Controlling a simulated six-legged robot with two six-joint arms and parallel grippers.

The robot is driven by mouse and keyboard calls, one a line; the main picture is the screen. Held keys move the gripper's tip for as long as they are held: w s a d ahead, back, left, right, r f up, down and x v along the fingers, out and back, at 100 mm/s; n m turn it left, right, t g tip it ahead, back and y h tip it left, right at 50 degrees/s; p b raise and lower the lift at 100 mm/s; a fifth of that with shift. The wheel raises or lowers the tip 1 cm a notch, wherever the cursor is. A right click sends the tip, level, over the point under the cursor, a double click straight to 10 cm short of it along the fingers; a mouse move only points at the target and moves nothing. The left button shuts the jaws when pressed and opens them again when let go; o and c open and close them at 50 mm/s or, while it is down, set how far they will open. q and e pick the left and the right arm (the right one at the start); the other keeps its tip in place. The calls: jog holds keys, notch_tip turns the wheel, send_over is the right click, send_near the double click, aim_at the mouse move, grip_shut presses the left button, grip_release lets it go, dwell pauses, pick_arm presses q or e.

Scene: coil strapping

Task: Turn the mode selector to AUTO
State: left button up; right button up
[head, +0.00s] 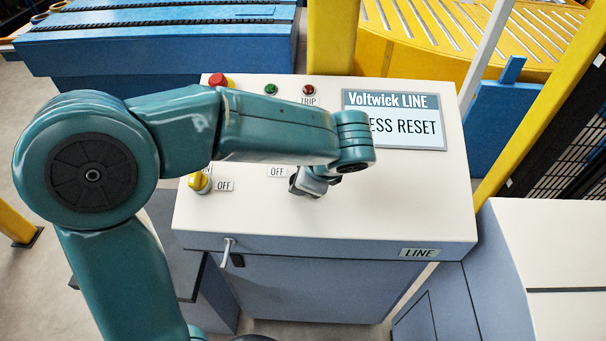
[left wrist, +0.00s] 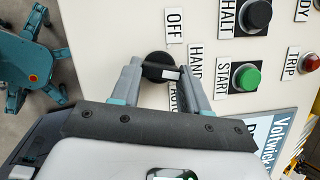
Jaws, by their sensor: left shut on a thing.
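The mode selector (left wrist: 156,62) is a black round knob with a white pointer mark, on the cream panel top. My left gripper (left wrist: 165,74) is shut on the knob, one finger on each side. In the head view my left gripper (head: 312,186) and arm hide the knob. My right gripper is in neither view.
The console (head: 400,200) carries a screen (head: 420,127) partly reading "ESS RESET", a red button (head: 218,80), a TRIP lamp (head: 308,90) and a yellow switch (head: 199,182). A green START button (left wrist: 246,77) and black HALT button (left wrist: 256,14) sit right of the knob.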

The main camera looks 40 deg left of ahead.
pick_arm(q)
jog(key=m, duration=0.2)
jog(key=m+t, duration=0.1)
jog(key=m, duration=0.1)
jog(key=shift+s+a+r+m+t, duration=0.1)
jog(key=shift+r+m+t, duration=0.05)
jog(key=shift+m+t, duration=0.2)
jog(key=shift+s+m+t, duration=0.1)
jog(key=shift+m+t, duration=0.55)
jog(key=shift+m, duration=1.7)
jog(key=o, duration=1.1)
jog(key=shift+c, duration=0.2)
jog(key=v, duration=1.6)
jog(key=shift+s+r, duration=0.15)
jog(key=shift+s, duration=0.1)
jog(key=shift+a, duration=0.15)
